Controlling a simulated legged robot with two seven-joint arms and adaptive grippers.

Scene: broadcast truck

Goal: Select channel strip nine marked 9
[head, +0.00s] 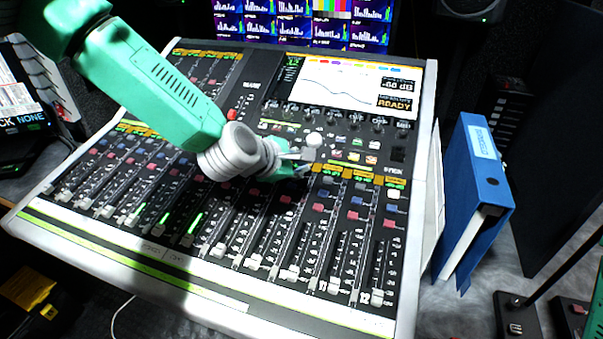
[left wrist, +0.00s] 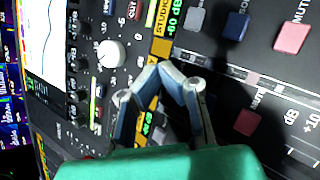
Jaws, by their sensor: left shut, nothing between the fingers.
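The mixing console (head: 430,90) carries rows of fader strips with scribble labels and coloured buttons. The strip numbers are too small to read surely; a 12 seems to mark the rightmost strip, and I cannot pick out the 9. My left gripper (head: 303,165) is shut and empty over the label row, right of the console's middle. In the left wrist view its fingertips (left wrist: 160,72) meet over the orange and green labels (left wrist: 160,48), beside grey, blue and pink buttons (left wrist: 292,36). Contact cannot be told. The fingers and arm hide part of the labels and strips. My right gripper is out of sight.
A console screen (head: 345,84) stands above the knobs, with a meter monitor (head: 300,22) behind. A blue binder (head: 488,185) stands close to the console's right side. A white knob (left wrist: 110,53) rises near the left fingers. The lower faders are clear.

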